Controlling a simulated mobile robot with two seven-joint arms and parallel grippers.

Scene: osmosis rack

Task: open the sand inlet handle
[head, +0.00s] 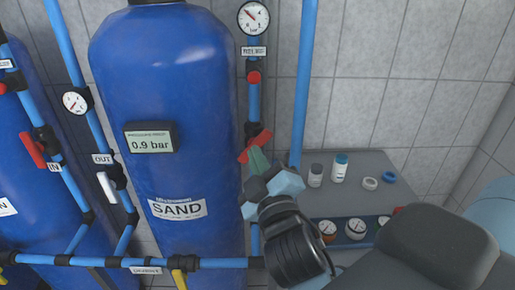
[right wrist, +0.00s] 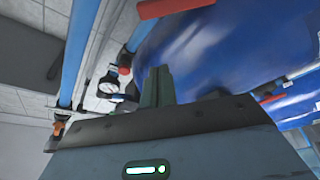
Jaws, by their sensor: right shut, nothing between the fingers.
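The blue tank marked SAND (head: 178,207) stands in the middle of the head view. A red lever handle (head: 262,139) sits on the blue pipe at its right side; its label is hidden or unreadable, so I take it as the sand inlet handle. My right gripper (head: 258,160) is shut and empty, its green-grey fingertips just below and overlapping this lever; contact cannot be told. In the right wrist view, the shut fingers (right wrist: 158,86) point up toward the blue tank, with a red lever (right wrist: 163,8) beyond at the top. My left gripper is out of view.
A pressure gauge (head: 253,18) and red knob (head: 254,77) are above the lever. Other handles are red (head: 33,151), white (head: 107,188) and yellow (head: 179,279). A grey table (head: 360,165) with small bottles is at right. Blue pipes run close around my gripper.

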